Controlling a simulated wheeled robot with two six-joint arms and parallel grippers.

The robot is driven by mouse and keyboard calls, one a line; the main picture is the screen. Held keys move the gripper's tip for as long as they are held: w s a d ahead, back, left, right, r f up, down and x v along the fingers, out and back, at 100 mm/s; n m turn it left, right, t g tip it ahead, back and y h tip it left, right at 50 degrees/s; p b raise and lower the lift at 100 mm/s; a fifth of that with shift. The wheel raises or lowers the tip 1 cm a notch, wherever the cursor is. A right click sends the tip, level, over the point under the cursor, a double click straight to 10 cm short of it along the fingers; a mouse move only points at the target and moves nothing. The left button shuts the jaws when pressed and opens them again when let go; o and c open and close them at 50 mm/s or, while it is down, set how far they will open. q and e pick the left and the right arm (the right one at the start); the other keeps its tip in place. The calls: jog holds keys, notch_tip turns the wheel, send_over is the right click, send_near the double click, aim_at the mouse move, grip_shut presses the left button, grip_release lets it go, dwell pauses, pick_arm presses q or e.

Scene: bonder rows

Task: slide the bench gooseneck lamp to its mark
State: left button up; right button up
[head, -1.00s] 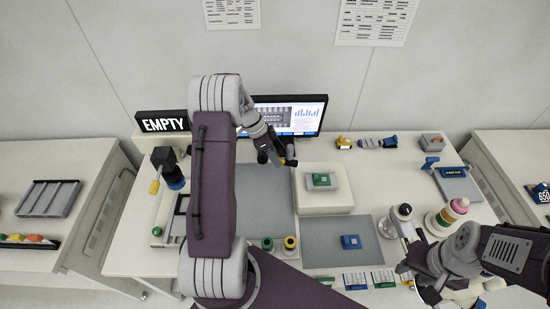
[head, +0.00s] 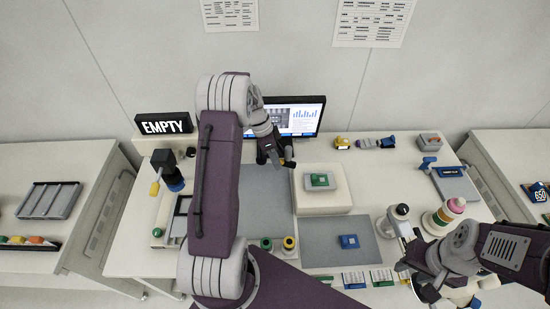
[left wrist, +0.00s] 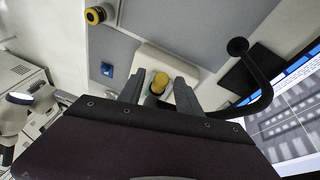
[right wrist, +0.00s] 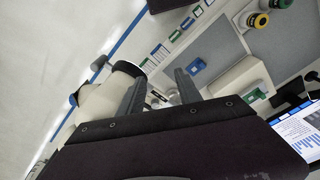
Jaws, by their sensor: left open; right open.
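A black curved neck with a round end, apparently the gooseneck lamp (left wrist: 266,88), shows in the left wrist view beside the monitor. Its other end passes out of sight behind my gripper body. In the head view I cannot make the lamp out; my left arm covers that part of the bench. My left gripper (head: 275,162) is open above the back of the bench, before the monitor. A yellow round thing (left wrist: 160,83) shows between its fingers; I cannot tell if they touch it. My right gripper (head: 431,290) is open at the front right. I cannot make out the mark.
A white platform (head: 322,205) bears a tray with a green block. A blue block (head: 349,241) lies on the right grey mat (head: 325,255). The monitor (head: 305,117) stands at the back. Bottles (head: 443,215) stand at the right, yellow and green spools (head: 289,243) at the front.

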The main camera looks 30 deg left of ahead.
pick_arm(q)
jog(key=b+v, duration=0.1)
jog(key=v, duration=0.8)
jog(key=shift+b, duration=0.4)
